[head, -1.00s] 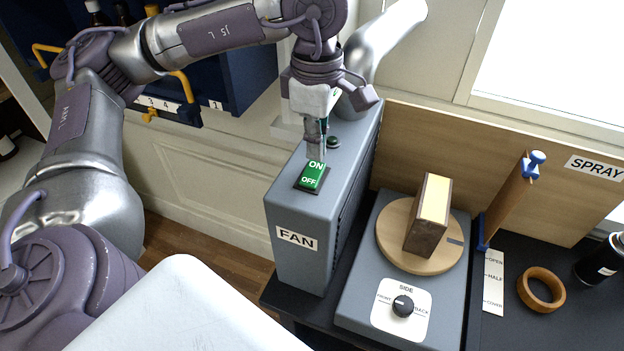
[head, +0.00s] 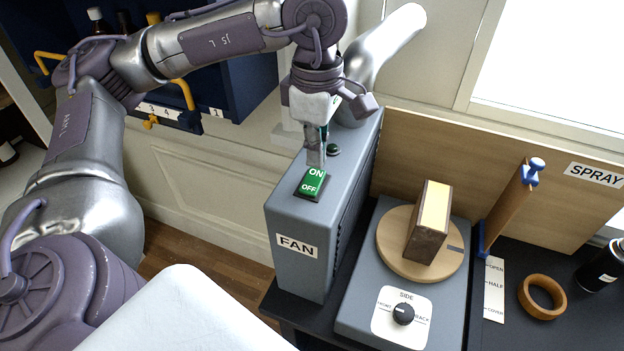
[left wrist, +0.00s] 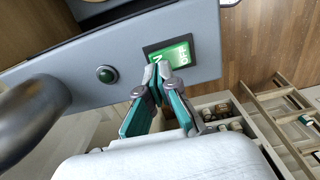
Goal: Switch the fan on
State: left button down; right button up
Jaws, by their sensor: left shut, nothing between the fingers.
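The grey fan housing (head: 290,215) carries a FAN label on its front. On its top is a green rocker switch (head: 312,184) marked ON and OFF, also in the left wrist view (left wrist: 180,52). My left gripper (head: 316,163) is shut and empty, pointing down at the ON end of the switch. In the left wrist view its fingertips (left wrist: 156,70) overlap the ON end and hide part of that lettering. I cannot tell whether they touch it or which way the rocker is tilted. A dark green round button or lamp (head: 333,150) sits behind the switch; it also shows in the wrist view (left wrist: 107,74).
Right of the fan is a grey unit with a wooden turntable (head: 393,262), a block (head: 429,222) and a SIDE knob (head: 403,313). Beyond are a blue-ended slider (head: 508,208), a wooden ring (head: 541,296) and a black can (head: 602,266). A wooden panel (head: 410,135) stands behind.

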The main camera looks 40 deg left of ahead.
aim_at(316, 173)
pick_arm(q)
jog(key=shift+f+b, duration=1.25)
jog(key=shift+f, duration=0.05)
dwell(0.7)
jog(key=shift+r, duration=0.1)
jog(key=shift+r+p, duration=2.1)
jog(key=shift+r, duration=1.4)
